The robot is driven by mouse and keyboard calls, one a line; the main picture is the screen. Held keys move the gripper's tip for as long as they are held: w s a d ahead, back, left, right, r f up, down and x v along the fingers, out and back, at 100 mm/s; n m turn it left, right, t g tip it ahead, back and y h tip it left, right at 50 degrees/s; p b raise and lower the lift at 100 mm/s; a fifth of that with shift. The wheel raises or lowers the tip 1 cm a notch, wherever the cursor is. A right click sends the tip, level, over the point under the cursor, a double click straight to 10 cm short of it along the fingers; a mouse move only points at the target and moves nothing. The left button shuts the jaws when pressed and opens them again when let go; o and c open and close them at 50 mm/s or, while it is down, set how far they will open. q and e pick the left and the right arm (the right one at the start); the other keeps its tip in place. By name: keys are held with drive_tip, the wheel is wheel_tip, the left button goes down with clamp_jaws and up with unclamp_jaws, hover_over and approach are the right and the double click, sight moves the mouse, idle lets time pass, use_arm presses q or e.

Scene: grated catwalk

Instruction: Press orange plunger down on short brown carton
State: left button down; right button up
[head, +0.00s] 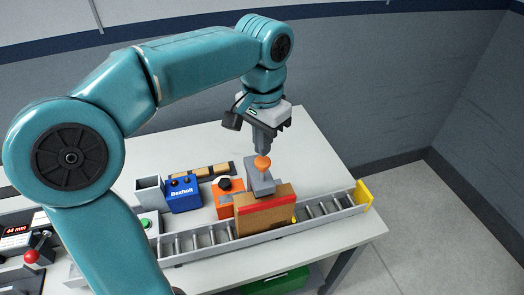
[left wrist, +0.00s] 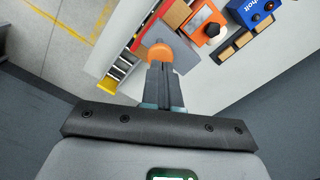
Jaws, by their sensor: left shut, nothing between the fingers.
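The orange plunger (head: 262,162) is a round knob on top of a grey stamp-like body (head: 261,182). The body stands at the back side of the short brown carton (head: 268,215), which has a red band along its top. The carton sits on a roller conveyor. My left gripper (head: 264,150) is shut and empty, pointing down right above the plunger. I cannot tell whether the fingertips touch it. In the left wrist view, the plunger (left wrist: 160,54) shows just beyond the closed fingers (left wrist: 163,75), with part of the carton (left wrist: 176,14) behind. My right gripper is out of view.
The roller conveyor (head: 325,208) ends at a yellow stop (head: 362,194). Behind it stand an orange unit (head: 226,197) with a black knob, a blue box (head: 183,194) and a grey open holder (head: 149,193). A red-knobbed lever (head: 32,257) is far left. The table's back right is clear.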

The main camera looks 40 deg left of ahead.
use_arm(q)
wheel_tip(320, 180, up, 4)
drive_tip(key=shift+f+p, duration=0.2)
drive_tip(key=shift+p, duration=1.05)
drive_tip(key=shift+r, duration=0.9)
